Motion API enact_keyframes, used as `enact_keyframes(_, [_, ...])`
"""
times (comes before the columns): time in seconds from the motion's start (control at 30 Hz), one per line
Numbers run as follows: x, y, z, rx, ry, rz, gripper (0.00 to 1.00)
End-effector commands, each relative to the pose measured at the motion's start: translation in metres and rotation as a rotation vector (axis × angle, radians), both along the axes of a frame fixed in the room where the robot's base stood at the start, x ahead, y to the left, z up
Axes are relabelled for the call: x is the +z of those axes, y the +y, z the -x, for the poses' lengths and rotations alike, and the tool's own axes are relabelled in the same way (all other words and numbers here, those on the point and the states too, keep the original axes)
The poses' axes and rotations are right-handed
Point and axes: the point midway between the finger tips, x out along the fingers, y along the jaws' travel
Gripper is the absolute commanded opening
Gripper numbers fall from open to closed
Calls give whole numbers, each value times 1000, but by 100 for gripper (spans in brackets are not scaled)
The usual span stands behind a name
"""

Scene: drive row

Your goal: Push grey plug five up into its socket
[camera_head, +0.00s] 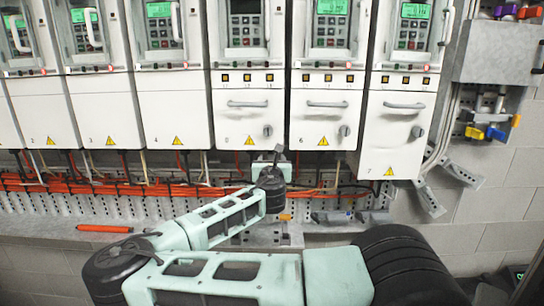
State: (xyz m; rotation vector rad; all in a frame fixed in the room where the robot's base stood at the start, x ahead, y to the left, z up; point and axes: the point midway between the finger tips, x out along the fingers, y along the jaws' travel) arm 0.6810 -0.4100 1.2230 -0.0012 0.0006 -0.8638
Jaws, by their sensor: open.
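The drive between those marked 4 and 6 (240,108) is a white cabinet with a lit-button row, a handle and a knob; its own number is too blurred to read surely. My gripper (277,153) is just below this cabinet's lower right edge, pointing up, and is open. It is small and dark here, and its fingers are hard to make out. Grey plug five and its socket cannot be told apart; the wrist and the cabinet's lower edge cover that spot. Whether the gripper touches the plug does not show.
Drive 6 (325,115) and drive 7 (395,135) hang to the right, drive 4 (175,115) to the left. Orange cables (130,188) run along a perforated rail below. An orange rod (104,228) lies at the left. A grey box (497,50) is mounted at the right.

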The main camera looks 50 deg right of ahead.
Motion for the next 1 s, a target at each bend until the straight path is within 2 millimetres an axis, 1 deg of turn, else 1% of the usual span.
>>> enact_keyframes(0.1, [1, -9, -8, -1, -1, -1, 53])
enact_keyframes(0.2, [0, -13, -11, -1, -2, -1, 53])
enact_keyframes(0.5, [-1, -14, -12, -1, -1, -1, 53])
enact_keyframes(0.57, [-1, -14, -12, 0, -1, -1, 36])
enact_keyframes(0.6, [-1, -14, -12, 0, -1, -1, 25])
enact_keyframes(0.7, [-1, -14, -12, 0, -1, -1, 0])
enact_keyframes(0.83, [3, -14, -12, 0, -1, 0, 0])
enact_keyframes(1.0, [25, -14, -12, 0, -1, 0, 0])
